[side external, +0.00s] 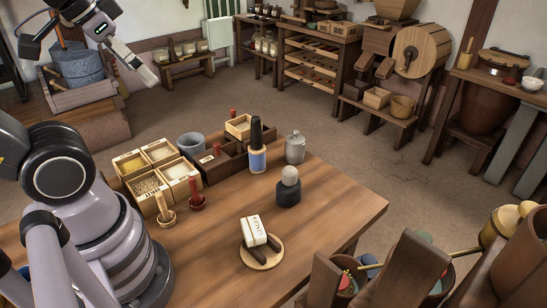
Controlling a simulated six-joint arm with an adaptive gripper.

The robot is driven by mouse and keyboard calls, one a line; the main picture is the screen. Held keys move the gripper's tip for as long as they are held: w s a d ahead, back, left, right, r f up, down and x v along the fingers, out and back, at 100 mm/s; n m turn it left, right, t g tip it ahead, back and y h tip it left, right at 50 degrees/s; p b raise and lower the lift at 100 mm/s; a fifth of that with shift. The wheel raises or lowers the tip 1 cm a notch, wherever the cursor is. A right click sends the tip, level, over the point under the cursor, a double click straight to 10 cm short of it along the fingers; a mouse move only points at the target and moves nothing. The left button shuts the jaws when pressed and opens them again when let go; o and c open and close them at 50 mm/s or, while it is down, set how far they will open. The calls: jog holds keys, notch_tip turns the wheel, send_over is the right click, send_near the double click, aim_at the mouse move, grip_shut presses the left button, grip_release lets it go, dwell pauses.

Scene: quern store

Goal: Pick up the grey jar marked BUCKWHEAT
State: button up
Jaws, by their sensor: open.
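My gripper (88,62) hangs at the upper left with its fingers spread apart and nothing between them. It is high and well to the left of the jars on the wooden table (330,215). A light grey lidded jar (295,147) stands upright at the back of the table. A dark grey jar with a pale rounded top (288,192) stands nearer, in the middle. An open blue-grey cup (191,146) stands behind the boxes. I cannot read BUCKWHEAT on any of them, so I cannot tell which is the marked jar.
A dark bottle with a blue band (257,160) stands close left of the lidded jar. Grain boxes (150,190) and a dark divided tray (213,168) fill the table's left. The table's right side is clear.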

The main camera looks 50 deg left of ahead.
jog(key=w+f+n+g+h, duration=0.1)
jog(key=w+f+n+h, duration=0.3)
jog(key=w, duration=0.5)
jog(key=w+f+n+h, duration=0.1)
jog(key=w+n+h, duration=0.1)
jog(key=w+n, duration=0.55)
jog(key=w+f+n+g+h, duration=0.1)
jog(key=w+f+n+h, duration=0.25)
jog(key=w, duration=0.75)
jog(key=w+a+f+n+t, duration=0.3)
jog(key=w+a+f+n, duration=0.3)
jog(key=f, duration=0.3)
jog(key=w+a+f+n+t, duration=0.3)
jog(key=w+a+f+n, duration=0.25)
jog(key=f, duration=0.35)
jog(key=n, duration=0.1)
send_near(302, 145)
jog(key=shift+y, duration=0.25)
jog(key=w+f, duration=0.2)
jog(key=w, duration=0.1)
jog(key=shift+w+d+f, duration=0.1)
jog(key=shift+d+f, duration=0.05)
jog(key=shift+f, duration=0.15)
jog(key=x, duration=0.7)
jog(key=shift+w+d+f, duration=0.1)
jog(key=shift+w, duration=0.15)
